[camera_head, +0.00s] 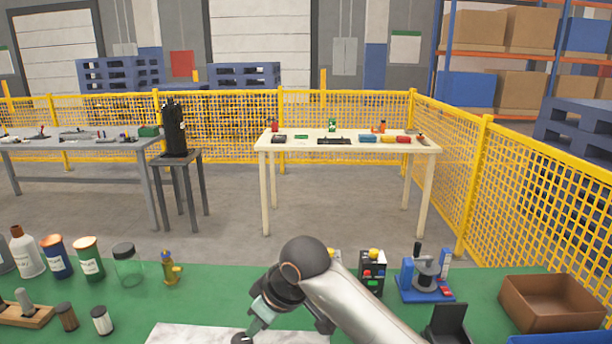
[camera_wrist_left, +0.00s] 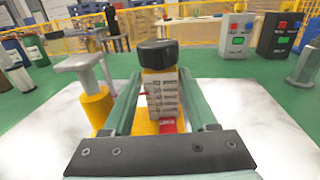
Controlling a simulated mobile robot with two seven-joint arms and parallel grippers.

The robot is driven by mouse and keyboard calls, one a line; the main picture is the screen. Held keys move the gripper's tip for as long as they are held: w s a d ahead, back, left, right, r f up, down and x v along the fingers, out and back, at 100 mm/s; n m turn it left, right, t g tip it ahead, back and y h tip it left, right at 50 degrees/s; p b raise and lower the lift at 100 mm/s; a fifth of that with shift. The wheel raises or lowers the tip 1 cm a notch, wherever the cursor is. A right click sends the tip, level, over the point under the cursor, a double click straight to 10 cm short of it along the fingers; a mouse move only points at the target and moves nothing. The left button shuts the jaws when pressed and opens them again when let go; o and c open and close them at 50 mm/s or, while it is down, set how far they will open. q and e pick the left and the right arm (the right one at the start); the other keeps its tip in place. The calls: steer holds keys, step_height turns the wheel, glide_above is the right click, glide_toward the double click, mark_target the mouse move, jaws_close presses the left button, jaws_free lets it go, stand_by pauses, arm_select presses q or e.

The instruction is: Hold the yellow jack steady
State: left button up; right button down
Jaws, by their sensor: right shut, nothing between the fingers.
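The pale sheet (camera_head: 180,334) lies on the green bench (camera_head: 215,295). Bottles and a jar (camera_head: 128,266) stand at left. A control box (camera_head: 372,272), a blue-based press (camera_head: 425,275) and a brown box (camera_head: 552,303) stand at right. Green surface between them is partly clear.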

arm_select(q)
steer(key=o, duration=0.3)
steer(key=shift+o, duration=0.2)
steer(key=shift+s, duration=0.1)
